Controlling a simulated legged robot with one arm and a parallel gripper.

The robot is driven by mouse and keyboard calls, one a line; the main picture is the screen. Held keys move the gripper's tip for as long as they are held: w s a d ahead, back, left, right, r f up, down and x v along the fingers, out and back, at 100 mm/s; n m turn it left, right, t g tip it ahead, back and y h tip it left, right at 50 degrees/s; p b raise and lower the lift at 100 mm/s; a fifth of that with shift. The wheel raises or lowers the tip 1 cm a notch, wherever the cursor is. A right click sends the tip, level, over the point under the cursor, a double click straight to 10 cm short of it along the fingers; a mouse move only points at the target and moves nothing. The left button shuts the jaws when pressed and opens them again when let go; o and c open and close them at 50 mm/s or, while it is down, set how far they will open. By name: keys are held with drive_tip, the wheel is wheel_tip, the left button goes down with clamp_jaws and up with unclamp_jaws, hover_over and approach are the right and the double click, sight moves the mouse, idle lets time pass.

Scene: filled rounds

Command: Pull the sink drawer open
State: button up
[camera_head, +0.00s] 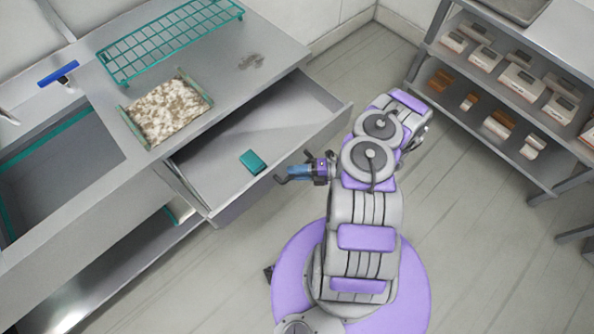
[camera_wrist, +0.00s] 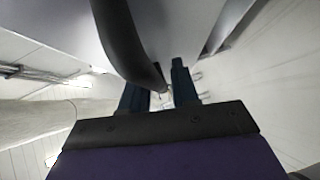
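The drawer (camera_head: 225,185) under the steel counter stands well open, pulled out towards my body. My gripper (camera_head: 291,174) is at the drawer's front, at its dark curved handle (camera_head: 281,180). In the wrist view the handle (camera_wrist: 128,45) curves down from the top, and its lower end comes between my two fingertips (camera_wrist: 160,90). The fingers are apart, and the handle covers part of the left one. I cannot tell whether they clamp the handle. The sink basin (camera_head: 60,165) lies to the left in the counter.
A small teal block (camera_head: 253,161) lies inside the drawer. A green wire rack (camera_head: 170,38) and a tray with a speckled surface (camera_head: 166,108) stand on the counter. A shelf unit (camera_head: 500,95) with several boxes is at the right.

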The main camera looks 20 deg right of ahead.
drive_tip(key=shift+o, duration=1.1)
drive_tip(key=shift+w, duration=0.1)
drive_tip(key=shift+r, duration=0.1)
drive_tip(key=shift+d, duration=0.1)
drive_tip(key=p+v, duration=0.2)
drive_tip(key=v, duration=1.5)
